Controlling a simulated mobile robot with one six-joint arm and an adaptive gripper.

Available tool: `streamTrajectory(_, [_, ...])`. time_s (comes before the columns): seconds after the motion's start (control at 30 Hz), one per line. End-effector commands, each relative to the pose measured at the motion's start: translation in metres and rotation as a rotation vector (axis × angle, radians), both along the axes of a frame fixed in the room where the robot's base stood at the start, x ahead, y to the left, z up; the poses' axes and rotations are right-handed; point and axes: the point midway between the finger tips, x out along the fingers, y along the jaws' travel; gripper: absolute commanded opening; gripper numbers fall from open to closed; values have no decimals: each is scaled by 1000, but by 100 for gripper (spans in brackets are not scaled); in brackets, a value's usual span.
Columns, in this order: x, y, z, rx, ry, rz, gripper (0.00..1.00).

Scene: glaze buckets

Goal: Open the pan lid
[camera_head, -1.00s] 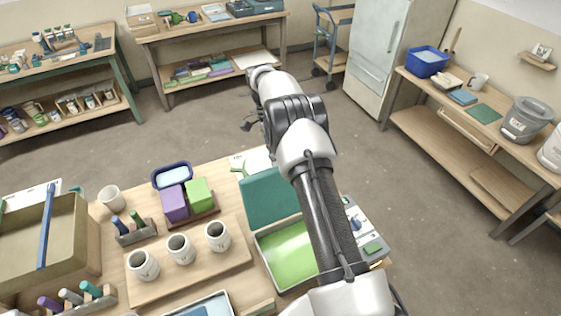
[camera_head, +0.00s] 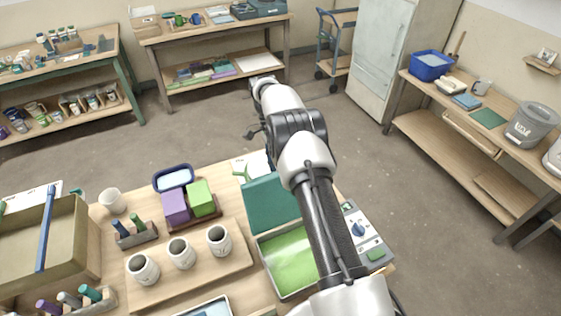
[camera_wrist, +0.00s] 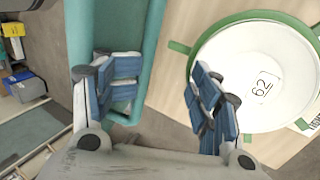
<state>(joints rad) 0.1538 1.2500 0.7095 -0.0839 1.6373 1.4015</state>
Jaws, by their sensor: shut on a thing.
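The green pan (camera_head: 290,262) is a shallow tray with a pale rim and bright green inside, on the near table. Its teal lid (camera_head: 268,205) is raised along the pan's far side, steeply tilted. My arm crosses in front of the right parts of both. The exact contact is not clear there.
A white bucket with a green rim (camera_wrist: 258,75) stands close to the right finger in the wrist view. Purple and green blocks (camera_head: 201,196) and several cups stand left of the pan. A control panel (camera_head: 358,230) lies to its right.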

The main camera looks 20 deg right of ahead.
Motion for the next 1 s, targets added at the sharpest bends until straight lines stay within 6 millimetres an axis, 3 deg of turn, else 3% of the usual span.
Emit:
streamTrajectory(0.03, [-4, 2, -15, 6, 10, -1, 41])
streamTrajectory(0.17, [-3, 2, -15, 5, 10, 0, 48])
streamTrajectory(0.57, [-3, 1, -11, 4, 9, 0, 47])
streamTrajectory(0.73, [-2, 1, 12, 3, 3, 0, 31])
streamTrajectory(1.0, [-1, 1, 69, 2, -3, 1, 31])
